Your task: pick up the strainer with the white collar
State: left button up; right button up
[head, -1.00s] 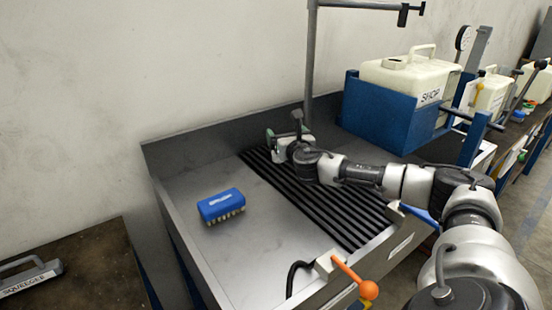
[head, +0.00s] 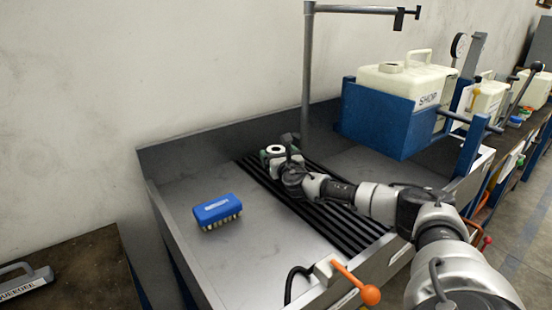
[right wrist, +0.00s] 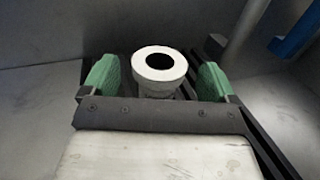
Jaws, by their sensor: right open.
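The strainer with the white collar (right wrist: 160,66) stands on the black ribbed rack in the right wrist view, its round white ring with a dark opening facing up. The collar also shows small in the head view (head: 275,149). My right gripper (right wrist: 158,75) is open, with one green finger on each side of the strainer. Gaps show between the fingers and the collar. The strainer's lower body is mostly hidden behind the gripper's palm. In the head view my right gripper (head: 276,156) is at the back end of the rack. My left gripper is not in view.
A blue brush (head: 217,211) lies on the steel sink floor left of the rack (head: 335,217). A grey post (head: 307,80) rises just behind the gripper. A white tank (head: 408,78) in a blue holder stands to the right. An orange-knobbed lever (head: 369,294) is at the front.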

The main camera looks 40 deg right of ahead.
jog(key=shift+x, duration=1.3)
jog(key=c, duration=1)
